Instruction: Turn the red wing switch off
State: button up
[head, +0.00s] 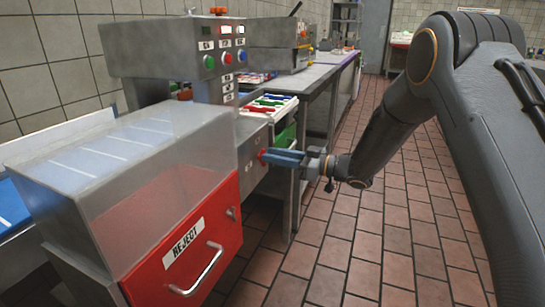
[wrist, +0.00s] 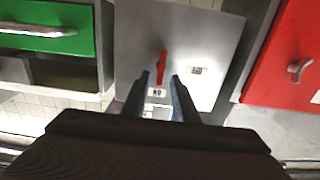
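The red wing switch (wrist: 162,66) is on a grey metal panel (wrist: 205,40) in the wrist view. Its long handle runs nearly upright in that picture. A small label (wrist: 157,92) sits just below it and another label (wrist: 198,70) sits to its right; I cannot read either. My gripper (wrist: 160,77) is open, with one finger on each side of the switch's lower part. A gap shows on both sides of the handle, and I cannot tell the depth. In the head view my gripper (head: 270,156) points left at the panel, mostly hiding the switch (head: 262,157).
A red REJECT drawer (head: 190,243) with a metal handle stands left of the panel in the head view. A green drawer (head: 284,140) is beyond it. A post with buttons (head: 222,60) rises above. The tiled floor (head: 350,260) to the right is clear.

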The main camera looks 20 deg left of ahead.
jog(key=shift+a, duration=0.45)
grip_shut()
